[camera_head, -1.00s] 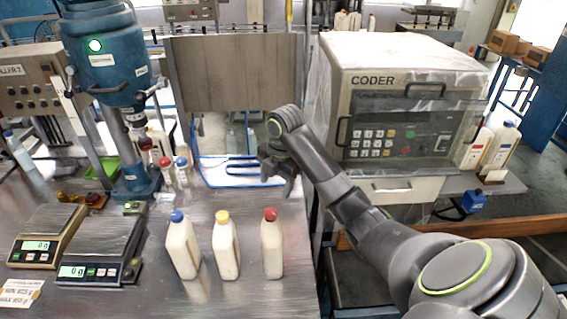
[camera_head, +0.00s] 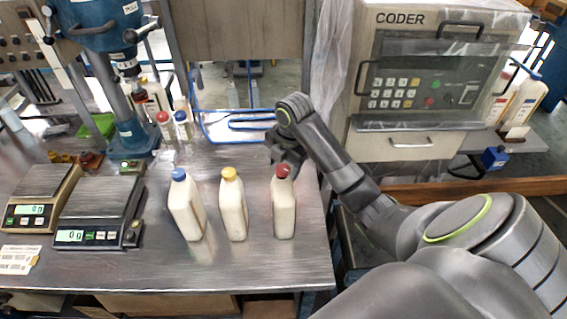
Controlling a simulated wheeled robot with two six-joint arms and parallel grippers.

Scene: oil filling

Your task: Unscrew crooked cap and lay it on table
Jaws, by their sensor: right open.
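Three white bottles stand in a row on the metal table (camera_head: 150,270). The left bottle (camera_head: 187,213) has a blue cap (camera_head: 178,174), the middle bottle (camera_head: 233,212) a yellow cap (camera_head: 229,174), and the right bottle (camera_head: 283,212) a red cap (camera_head: 282,171). I cannot tell for sure which cap sits crooked. My right gripper (camera_head: 285,160) is open and points down right by the red cap, partly overlapping it in the picture. Whether its fingers touch the cap is too small to tell. My left gripper is not in view.
Two scales (camera_head: 100,212) stand on the left of the table. Behind the bottles are a blue filling machine (camera_head: 132,140) and small bottles with red and blue caps (camera_head: 172,124). The coder machine (camera_head: 430,70) stands at the right. The table front is clear.

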